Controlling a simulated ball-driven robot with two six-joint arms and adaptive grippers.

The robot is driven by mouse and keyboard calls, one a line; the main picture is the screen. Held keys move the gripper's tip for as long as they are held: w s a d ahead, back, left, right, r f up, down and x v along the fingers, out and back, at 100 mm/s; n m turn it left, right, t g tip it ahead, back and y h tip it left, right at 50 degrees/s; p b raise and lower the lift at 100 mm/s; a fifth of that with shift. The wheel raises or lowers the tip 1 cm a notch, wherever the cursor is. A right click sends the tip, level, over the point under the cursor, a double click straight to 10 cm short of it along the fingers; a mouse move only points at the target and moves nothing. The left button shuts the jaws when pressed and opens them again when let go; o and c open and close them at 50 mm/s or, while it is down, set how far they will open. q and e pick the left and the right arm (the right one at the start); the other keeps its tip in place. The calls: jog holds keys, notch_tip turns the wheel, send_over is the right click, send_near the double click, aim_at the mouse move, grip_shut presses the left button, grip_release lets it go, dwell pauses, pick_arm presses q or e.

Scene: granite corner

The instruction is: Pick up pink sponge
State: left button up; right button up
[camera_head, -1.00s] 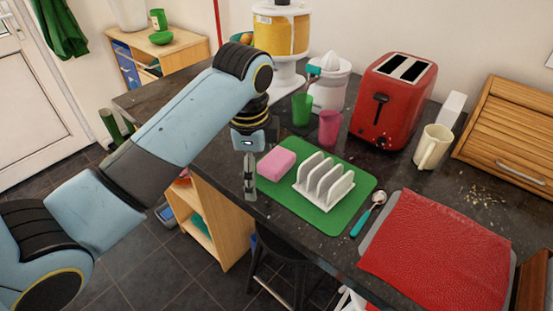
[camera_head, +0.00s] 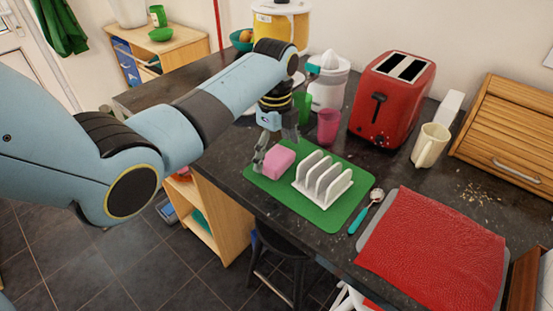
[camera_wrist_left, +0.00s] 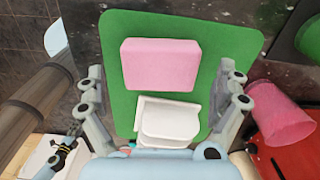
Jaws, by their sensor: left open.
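The pink sponge (camera_head: 279,164) is a rounded block lying on the green mat (camera_head: 332,214), toward its left end. My left gripper (camera_head: 274,148) comes down over that end of the mat, its fingers on either side of the sponge in the picture. In the left wrist view the sponge (camera_wrist_left: 160,65) lies between the two spread fingers, with a visible gap to each. The left gripper (camera_wrist_left: 165,80) is open and empty. I cannot tell how far the fingertips are above the mat.
A white toast rack (camera_head: 323,180) stands on the mat beside the sponge. Green (camera_head: 302,107) and pink (camera_head: 328,126) cups stand behind. A red toaster (camera_head: 393,98), a spoon (camera_head: 365,213) and a red cloth (camera_head: 430,250) are to the right. The counter's front edge is close to the mat.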

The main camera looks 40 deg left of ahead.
pick_arm(q)
notch_tip(320, 180, down, 2)
jog(key=shift+f, duration=0.25)
jog(key=c, duration=0.6)
jog(key=shift+r, duration=0.15)
jog(key=shift+r, duration=0.25)
jog(key=r, duration=0.2)
jog(key=d+r, duration=0.1)
jog(key=shift+w+d+r+b, duration=0.1)
jog(key=shift+w+r+b, duration=0.1)
jog(key=shift+r+b, duration=0.2)
jog(key=d+r, duration=0.2)
jog(key=d, duration=0.1)
jog(key=w+d+r+b, duration=0.1)
jog(key=d+r, duration=0.1)
jog(key=d, duration=0.2)
jog(key=d+r, duration=0.2)
jog(key=d, duration=0.1)
jog(key=shift+w+d+r+b, duration=0.2)
jog(key=shift+r+b, duration=0.05)
jog(key=shift+b, duration=0.15)
